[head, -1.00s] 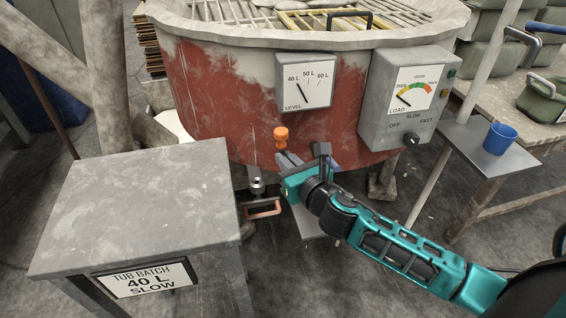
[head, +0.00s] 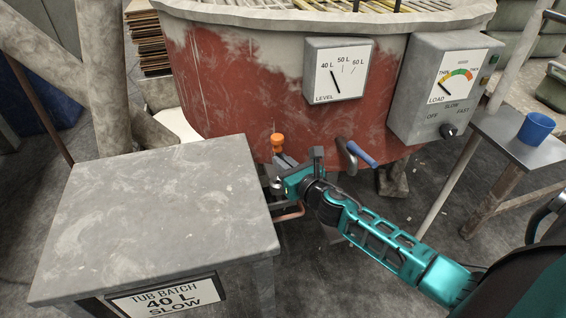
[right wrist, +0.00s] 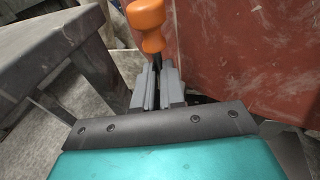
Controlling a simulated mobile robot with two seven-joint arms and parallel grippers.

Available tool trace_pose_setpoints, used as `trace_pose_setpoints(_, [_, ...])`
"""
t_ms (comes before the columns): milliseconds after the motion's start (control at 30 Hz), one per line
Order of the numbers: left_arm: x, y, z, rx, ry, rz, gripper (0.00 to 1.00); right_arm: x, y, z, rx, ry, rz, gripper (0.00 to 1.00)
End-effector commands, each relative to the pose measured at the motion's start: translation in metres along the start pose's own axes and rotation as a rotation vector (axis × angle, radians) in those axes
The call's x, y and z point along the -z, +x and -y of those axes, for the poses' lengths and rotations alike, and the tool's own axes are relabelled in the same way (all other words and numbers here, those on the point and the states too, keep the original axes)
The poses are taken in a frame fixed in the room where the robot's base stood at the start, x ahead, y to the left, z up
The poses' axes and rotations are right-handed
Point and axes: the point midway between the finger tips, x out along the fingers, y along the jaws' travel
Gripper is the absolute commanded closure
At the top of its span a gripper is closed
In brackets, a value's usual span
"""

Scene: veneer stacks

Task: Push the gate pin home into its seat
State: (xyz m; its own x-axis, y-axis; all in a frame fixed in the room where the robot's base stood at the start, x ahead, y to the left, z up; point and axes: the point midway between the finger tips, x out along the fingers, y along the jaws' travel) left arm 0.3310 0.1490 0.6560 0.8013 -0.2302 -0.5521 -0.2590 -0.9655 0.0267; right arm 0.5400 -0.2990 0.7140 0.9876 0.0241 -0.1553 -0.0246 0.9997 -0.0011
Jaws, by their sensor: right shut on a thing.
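The gate pin has an orange handle (head: 277,142) and a dark shank. My right gripper (head: 277,166) is shut on it just below the handle, in front of the red tub. The right wrist view shows the orange handle (right wrist: 147,24) upright above the closed fingers (right wrist: 157,82). The gate fitting with a copper-coloured handle (head: 291,213) is just below the gripper and partly hidden by it. The pin's lower end and its seat are hidden, so I cannot tell whether they touch. My left gripper is out of view.
A grey table (head: 150,210) with a "TUB BATCH 40 L SLOW" sign (head: 165,298) stands close left. The red tub (head: 225,90) is behind the gripper. A blue-gripped lever (head: 361,153) is right of it. A small shelf with a blue cup (head: 536,128) is at right.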

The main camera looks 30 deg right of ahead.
Motion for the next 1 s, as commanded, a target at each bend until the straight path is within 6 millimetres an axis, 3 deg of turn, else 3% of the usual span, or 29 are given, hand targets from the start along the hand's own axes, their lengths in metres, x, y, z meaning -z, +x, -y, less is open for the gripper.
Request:
trace_pose_setpoints(167, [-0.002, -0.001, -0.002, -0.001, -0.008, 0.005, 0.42, -0.001, 0.000, 0.000, 0.000, 0.000, 0.000, 1.00])
trace_pose_setpoints(733, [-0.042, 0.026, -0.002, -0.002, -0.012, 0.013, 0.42, 0.049, 0.008, 0.000, 0.000, 0.001, 0.000, 1.00])
trace_pose_setpoints(1000, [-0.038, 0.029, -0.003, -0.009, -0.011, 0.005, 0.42, 0.058, 0.009, 0.000, 0.000, 0.001, 0.000, 1.00])
